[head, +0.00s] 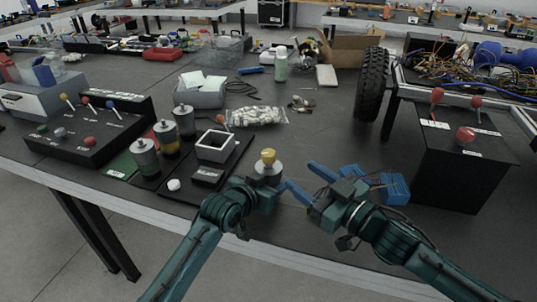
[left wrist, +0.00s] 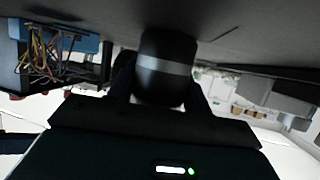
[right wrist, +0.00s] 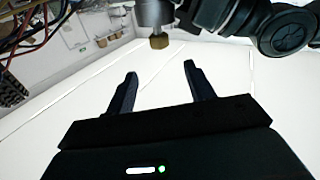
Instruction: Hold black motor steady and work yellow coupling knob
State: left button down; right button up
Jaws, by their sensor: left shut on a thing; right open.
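The black motor (head: 267,173) stands near the table's front edge in the head view, with the yellow coupling knob (head: 268,157) on top. My left gripper (head: 268,188) is shut on the motor body. In the left wrist view the motor (left wrist: 166,66) shows as a dark cylinder with a grey band between the fingers. My right gripper (head: 298,174) is open and empty, just right of the motor. In the right wrist view the knob (right wrist: 159,42) is beyond the spread fingertips (right wrist: 160,70), not between them.
Left of the motor are a square open-topped box (head: 216,147) and several grey cylinders (head: 145,158). A black control box with red knobs (head: 465,160) and a tyre (head: 372,83) stand to the right. A bag of white pieces (head: 258,116) lies behind. Bare table lies behind my right gripper.

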aim_at(273, 159)
jog(key=shift+m, duration=0.6)
jog(key=x, duration=0.8)
jog(key=f+x, duration=0.1)
jog(key=x, duration=0.3)
jog(key=c, duration=1)
jog(key=shift+s+a+m+h, duration=0.15)
jog(key=shift+m+h, duration=0.15)
jog(key=shift+h, duration=0.2)
jog(key=shift+m+t+h, duration=0.5)
jog(key=shift+t+h, duration=0.2)
